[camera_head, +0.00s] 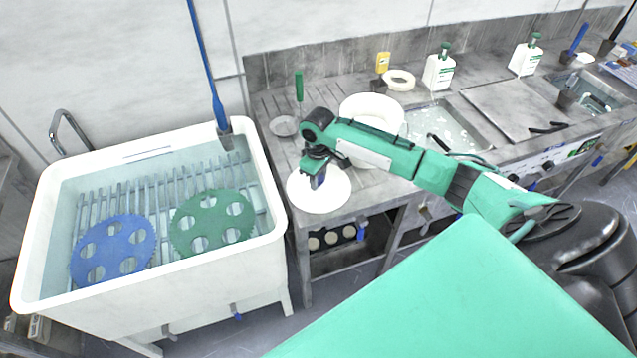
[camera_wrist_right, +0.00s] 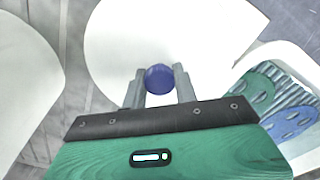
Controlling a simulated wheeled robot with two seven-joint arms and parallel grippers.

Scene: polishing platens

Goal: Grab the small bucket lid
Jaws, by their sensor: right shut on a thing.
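The small bucket lid (camera_head: 330,196) is a flat white disc with a blue round knob. In the head view it is at the left end of the steel counter, partly under my right gripper (camera_head: 317,177). In the right wrist view the lid (camera_wrist_right: 120,40) fills the upper middle, and the blue knob (camera_wrist_right: 159,78) sits between the fingers of my right gripper (camera_wrist_right: 158,88), which are shut on it. I cannot tell whether the lid rests on the counter or is raised. My left gripper does not show.
A white bucket (camera_head: 371,108) stands behind my right arm on the counter. At left, a white tank (camera_head: 150,293) holds a blue disc (camera_head: 113,250) and a green disc (camera_head: 211,222) on a rack. A sink, bottles and a white ring (camera_head: 398,75) are farther right.

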